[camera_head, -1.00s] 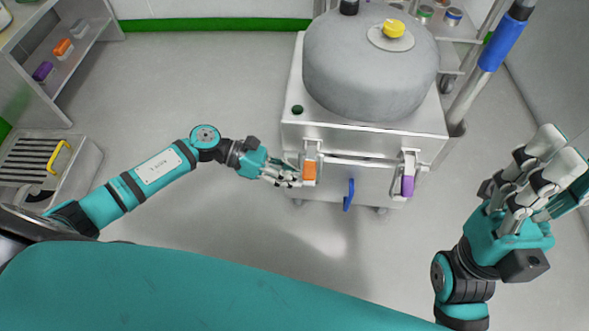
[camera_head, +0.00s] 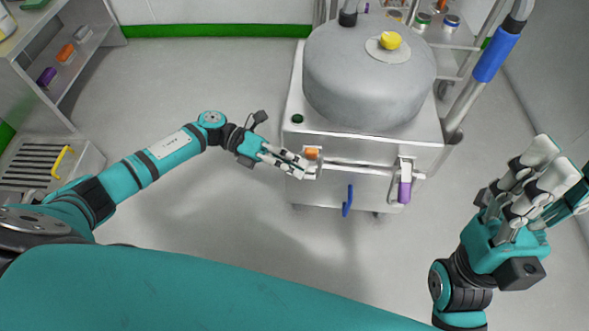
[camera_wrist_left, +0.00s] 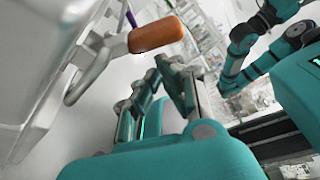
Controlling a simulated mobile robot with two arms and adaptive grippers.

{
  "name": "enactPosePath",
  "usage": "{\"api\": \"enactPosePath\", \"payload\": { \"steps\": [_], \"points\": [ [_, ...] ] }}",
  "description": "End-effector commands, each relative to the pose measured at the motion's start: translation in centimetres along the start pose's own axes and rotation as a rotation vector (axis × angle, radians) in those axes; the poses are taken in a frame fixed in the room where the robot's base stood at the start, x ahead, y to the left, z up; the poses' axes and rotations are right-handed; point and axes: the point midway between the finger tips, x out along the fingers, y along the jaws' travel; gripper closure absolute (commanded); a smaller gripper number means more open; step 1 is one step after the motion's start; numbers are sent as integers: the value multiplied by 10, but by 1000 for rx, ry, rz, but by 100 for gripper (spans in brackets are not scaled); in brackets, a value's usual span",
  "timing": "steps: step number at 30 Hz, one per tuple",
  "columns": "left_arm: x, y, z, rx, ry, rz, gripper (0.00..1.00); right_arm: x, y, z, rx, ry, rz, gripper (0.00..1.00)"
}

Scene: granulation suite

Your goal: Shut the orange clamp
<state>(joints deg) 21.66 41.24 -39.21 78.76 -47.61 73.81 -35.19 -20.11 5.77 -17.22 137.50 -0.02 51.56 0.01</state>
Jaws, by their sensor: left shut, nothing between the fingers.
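The orange clamp (camera_head: 312,153) is on the upper left of the front of the metal cabinet (camera_head: 325,188). In the head view its orange grip looks short and sits high. In the left wrist view the orange clamp (camera_wrist_left: 155,33) shows its rounded grip standing out from the metal front on a bent metal arm. My left gripper (camera_head: 303,166) is shut and empty, with its fingertips just below and left of the grip. In the left wrist view my left gripper (camera_wrist_left: 160,78) appears beneath the grip; contact is unclear. My right gripper (camera_head: 548,172) is open and empty at the far right.
A purple clamp (camera_head: 405,190) hangs on the cabinet's right front, and a blue handle (camera_head: 347,200) is between the two. A grey drum (camera_head: 368,75) with a yellow knob stands on top. A blue-banded pole (camera_head: 495,58) is at right. The floor left of the cabinet is clear.

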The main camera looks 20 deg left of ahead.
Motion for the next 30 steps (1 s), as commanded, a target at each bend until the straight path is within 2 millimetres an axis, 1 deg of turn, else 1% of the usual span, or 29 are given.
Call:
{"api": "enactPosePath", "payload": {
  "steps": [3,13,30],
  "points": [
    [-1,-2,4,-51,0,-19,100,-1,0,0,0,0,0,64],
    [-3,-5,9,-47,0,-17,100,-2,0,0,0,1,0,64],
    [-4,-5,10,-45,0,-16,100,-1,0,0,-1,1,0,64]
  ]
}}
